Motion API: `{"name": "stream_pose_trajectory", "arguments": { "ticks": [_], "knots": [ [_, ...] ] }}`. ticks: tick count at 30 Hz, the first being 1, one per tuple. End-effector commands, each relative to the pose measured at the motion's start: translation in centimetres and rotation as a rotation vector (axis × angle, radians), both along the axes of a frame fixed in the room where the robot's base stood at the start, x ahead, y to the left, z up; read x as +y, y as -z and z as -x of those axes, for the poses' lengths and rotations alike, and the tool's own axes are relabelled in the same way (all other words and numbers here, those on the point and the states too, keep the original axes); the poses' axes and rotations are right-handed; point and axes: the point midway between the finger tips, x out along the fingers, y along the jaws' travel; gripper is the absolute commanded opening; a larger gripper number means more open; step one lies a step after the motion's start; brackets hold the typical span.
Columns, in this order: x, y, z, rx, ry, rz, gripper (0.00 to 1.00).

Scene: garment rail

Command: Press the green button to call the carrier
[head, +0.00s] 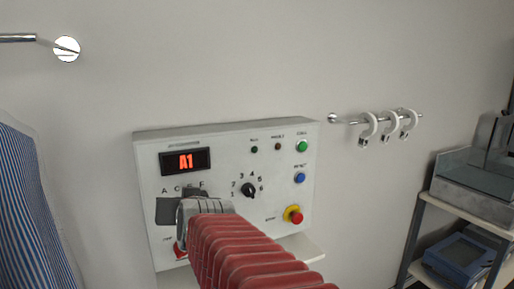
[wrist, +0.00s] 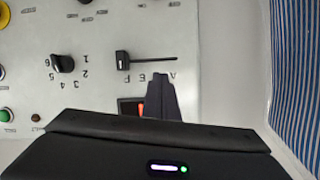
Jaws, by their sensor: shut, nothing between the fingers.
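The green button (head: 302,146), labelled CALL, sits at the upper right of the white control panel (head: 225,140) in the head view. In the wrist view, which shows the panel turned over, the green button (wrist: 6,115) is at the left edge, partly cut off. My gripper (head: 194,191) is in front of the panel's left part, below the display, well left of the green button. In the wrist view my gripper (wrist: 160,85) is shut and empty, its tip near the slider's letters. Whether it touches the panel I cannot tell.
The display (head: 185,161) reads A1. A black slider (wrist: 123,60), a rotary knob (head: 249,190), a blue button (head: 300,178) and a red-yellow stop button (head: 293,215) are on the panel. A rail with white hooks (head: 388,124) is right; striped cloth (head: 30,205) hangs left.

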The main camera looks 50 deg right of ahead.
Motion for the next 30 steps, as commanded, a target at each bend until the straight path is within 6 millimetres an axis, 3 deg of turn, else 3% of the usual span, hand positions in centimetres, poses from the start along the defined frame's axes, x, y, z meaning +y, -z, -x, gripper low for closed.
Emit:
{"name": "stream_pose_trajectory", "arguments": {
  "ticks": [1,5,8,14,18,24,30],
  "knots": [
    [-2.4,-1.1,-0.2,-0.044,0.049,0.010,0.00],
    [-7.8,-4.3,-0.2,-0.173,0.153,0.048,0.00],
    [-12.3,-6.5,0.9,-0.265,0.250,0.081,0.00],
    [-20.8,-6.7,6.2,-0.397,0.458,0.073,0.00],
    [-25.9,-6.3,10.9,-0.485,0.595,0.067,0.00],
    [-31.3,-5.8,18.0,-0.602,0.763,0.075,0.00],
    [-33.5,-5.5,21.6,-0.662,0.835,0.086,0.00]
  ]
}}
